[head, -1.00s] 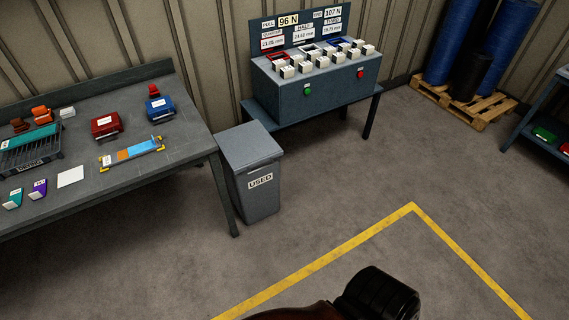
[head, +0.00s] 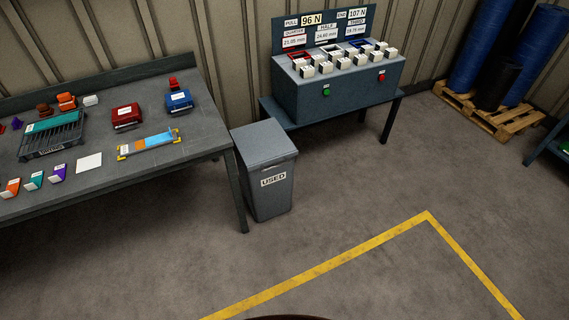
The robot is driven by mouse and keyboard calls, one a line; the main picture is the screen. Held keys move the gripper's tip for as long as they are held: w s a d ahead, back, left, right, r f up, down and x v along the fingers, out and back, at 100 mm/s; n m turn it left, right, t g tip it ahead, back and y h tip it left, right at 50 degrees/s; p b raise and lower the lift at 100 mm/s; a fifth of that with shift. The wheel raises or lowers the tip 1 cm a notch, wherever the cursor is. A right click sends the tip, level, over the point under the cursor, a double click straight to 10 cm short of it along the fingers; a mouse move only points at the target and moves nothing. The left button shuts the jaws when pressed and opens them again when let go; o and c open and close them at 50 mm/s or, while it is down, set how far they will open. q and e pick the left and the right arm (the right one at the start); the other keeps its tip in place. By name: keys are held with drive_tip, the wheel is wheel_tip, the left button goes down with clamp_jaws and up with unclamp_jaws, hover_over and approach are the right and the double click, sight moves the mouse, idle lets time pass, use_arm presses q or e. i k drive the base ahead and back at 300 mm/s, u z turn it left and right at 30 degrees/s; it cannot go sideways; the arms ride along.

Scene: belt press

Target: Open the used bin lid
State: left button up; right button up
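The used bin (head: 268,189) is a grey bin with a white "USED" label on its front. It stands on the floor between the left workbench and the press table. Its flat grey lid (head: 262,144) is shut. Neither of my grippers is in view. Only a dark sliver of my own body shows at the bottom edge.
A workbench (head: 195,150) on the left holds a rack, colored blocks and red and blue boxes. A press unit (head: 345,88) stands on a table behind the bin. Blue rolls sit on a pallet (head: 510,120) at the back right. The floor before the bin is clear, with yellow tape (head: 340,262).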

sight(262, 143)
drive_tip(key=z, duration=0.05)
drive_tip(key=k, duration=0.5)
drive_tip(key=u, duration=0.6)
drive_tip(key=i, duration=1.75)
drive_tip(key=z, duration=0.5)
